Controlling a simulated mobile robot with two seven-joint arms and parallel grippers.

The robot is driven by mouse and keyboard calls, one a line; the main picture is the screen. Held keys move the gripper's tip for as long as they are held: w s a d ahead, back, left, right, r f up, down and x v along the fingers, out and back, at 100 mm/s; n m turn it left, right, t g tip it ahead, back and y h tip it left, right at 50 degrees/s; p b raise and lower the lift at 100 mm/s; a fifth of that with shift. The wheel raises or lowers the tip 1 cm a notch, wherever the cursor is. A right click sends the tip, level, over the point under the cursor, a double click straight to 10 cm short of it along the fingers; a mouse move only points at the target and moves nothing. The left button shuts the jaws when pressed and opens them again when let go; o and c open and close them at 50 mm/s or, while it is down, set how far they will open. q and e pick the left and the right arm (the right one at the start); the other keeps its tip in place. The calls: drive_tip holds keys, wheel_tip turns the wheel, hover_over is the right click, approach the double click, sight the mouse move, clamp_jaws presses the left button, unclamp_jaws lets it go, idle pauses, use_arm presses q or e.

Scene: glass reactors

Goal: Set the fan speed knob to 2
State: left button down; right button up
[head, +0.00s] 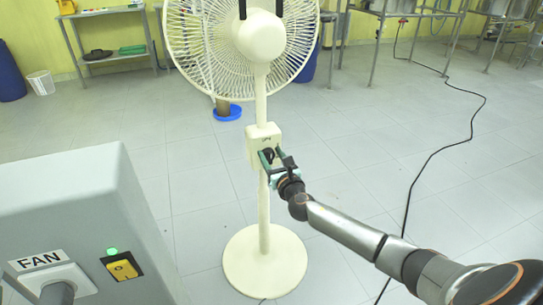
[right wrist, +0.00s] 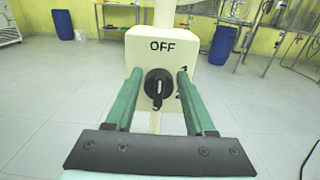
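The white pedestal fan (head: 264,205) stands upright, with its control box (head: 254,142) midway up the pole. In the right wrist view the box (right wrist: 188,47) shows "OFF" above a round black knob (right wrist: 158,88). The knob's ridge is roughly upright, with a pale mark near its lower end. Markings right of the knob are partly hidden by a finger. My right gripper (head: 269,156) is at the box; its green fingers (right wrist: 158,74) are open, one on each side of the knob. Whether the left finger touches it is unclear. My left gripper is out of view.
A grey cabinet (head: 75,190) at lower left carries a "FAN" label, a plug (head: 55,280), a yellow switch (head: 122,268) and a lit green lamp (head: 112,251). A black cable (head: 425,165) crosses the floor at right. Floor around the fan is mostly clear.

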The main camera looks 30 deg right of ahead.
clamp_jaws()
